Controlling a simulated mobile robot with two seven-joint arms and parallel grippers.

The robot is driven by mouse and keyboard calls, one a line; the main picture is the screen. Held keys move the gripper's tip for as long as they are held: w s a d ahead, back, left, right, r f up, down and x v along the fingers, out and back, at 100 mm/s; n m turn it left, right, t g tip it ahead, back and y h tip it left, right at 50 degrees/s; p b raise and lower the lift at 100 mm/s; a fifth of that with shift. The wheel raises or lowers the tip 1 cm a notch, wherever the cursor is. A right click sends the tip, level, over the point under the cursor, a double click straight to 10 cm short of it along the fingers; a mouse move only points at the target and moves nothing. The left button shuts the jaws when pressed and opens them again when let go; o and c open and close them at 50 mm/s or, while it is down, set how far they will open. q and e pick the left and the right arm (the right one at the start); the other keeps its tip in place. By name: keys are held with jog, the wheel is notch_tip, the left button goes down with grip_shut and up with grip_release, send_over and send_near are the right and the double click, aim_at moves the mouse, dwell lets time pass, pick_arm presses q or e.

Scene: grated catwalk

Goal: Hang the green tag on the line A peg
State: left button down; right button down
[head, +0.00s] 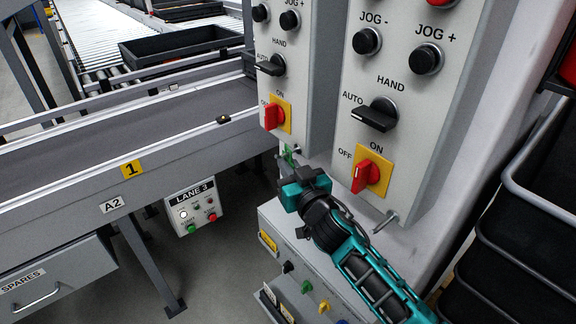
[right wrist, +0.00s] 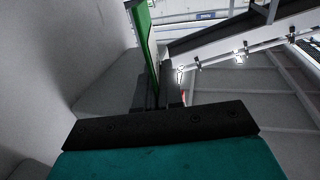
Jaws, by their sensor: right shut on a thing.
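My right gripper (head: 291,176) is shut on the green tag (head: 288,156), just below the left control panel (head: 310,110). Only a small strip of the tag shows there. In the right wrist view the green tag (right wrist: 143,40) stands up edge-on from between my dark fingers (right wrist: 158,92). A small metal peg (head: 297,150) sticks out under the left panel, close beside the tag; I cannot tell whether they touch. Another peg (head: 387,220) sticks out under the right panel (head: 400,120). No line A label is readable. My left gripper is not in view.
A grey cabinet (head: 282,228) with several coloured knobs stands below my right gripper. A conveyor (head: 120,130) with a LANE 3 box (head: 192,207) lies to the left. Black bins (head: 530,235) stand at the right. Red rotary switches (head: 366,176) project from the panels nearby.

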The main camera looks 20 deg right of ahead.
jog(key=c, duration=1.2)
grip_release()
